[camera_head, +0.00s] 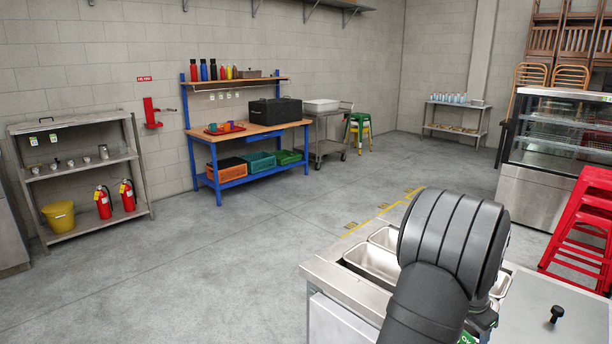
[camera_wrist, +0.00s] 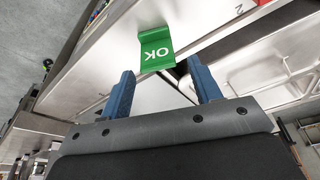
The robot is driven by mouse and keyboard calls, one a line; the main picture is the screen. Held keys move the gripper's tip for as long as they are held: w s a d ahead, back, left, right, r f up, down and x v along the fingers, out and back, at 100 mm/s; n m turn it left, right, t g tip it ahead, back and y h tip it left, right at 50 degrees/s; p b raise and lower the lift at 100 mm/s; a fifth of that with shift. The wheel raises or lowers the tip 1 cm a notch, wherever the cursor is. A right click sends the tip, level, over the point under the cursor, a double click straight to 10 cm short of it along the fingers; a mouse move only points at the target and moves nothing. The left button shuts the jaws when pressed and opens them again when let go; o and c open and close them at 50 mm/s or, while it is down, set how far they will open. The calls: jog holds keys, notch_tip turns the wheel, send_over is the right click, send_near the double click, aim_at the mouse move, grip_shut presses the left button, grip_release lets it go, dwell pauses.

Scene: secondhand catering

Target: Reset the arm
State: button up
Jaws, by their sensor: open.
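My gripper (camera_wrist: 163,88) shows in the wrist view with its two blue fingers spread apart and nothing between them. A green tag marked "OK" (camera_wrist: 155,48) is just beyond the fingertips, on a steel surface. In the head view my dark arm covers part of the steel counter (camera_head: 340,285), and the gripper itself is hidden there. A small piece of green (camera_head: 466,338) shows at the lower edge beside the arm.
Steel pans (camera_head: 372,262) are set into the counter near my arm. A black knob (camera_head: 556,314) stands on the counter's right part. Red stools (camera_head: 585,225) and a glass display case (camera_head: 560,130) are to the right. The floor (camera_head: 220,270) to the left is clear.

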jog(key=shift+f, duration=1.35)
jog(key=v, duration=1.2)
jog(key=x, duration=1.2)
jog(key=shift+f, duration=0.35)
notch_tip(320, 180, up, 4)
jog(key=shift+r, duration=0.1)
jog(key=s+d+r, duration=0.3)
jog(key=s+r, duration=0.4)
jog(key=s, duration=0.4)
jog(key=w+a+f+m, duration=0.1)
jog(key=w+a, duration=0.3)
jog(key=w, duration=0.3)
jog(key=w+a+f+m+h, duration=0.1)
jog(key=w+a+f, duration=0.1)
jog(key=w+a, duration=0.3)
jog(key=w+a+f+m, duration=0.1)
jog(key=w+a, duration=0.3)
jog(key=w, duration=0.7)
jog(key=shift+w+a+f+m, duration=0.15)
jog(key=shift+a+f+m, duration=0.1)
jog(key=shift+f+m, duration=0.2)
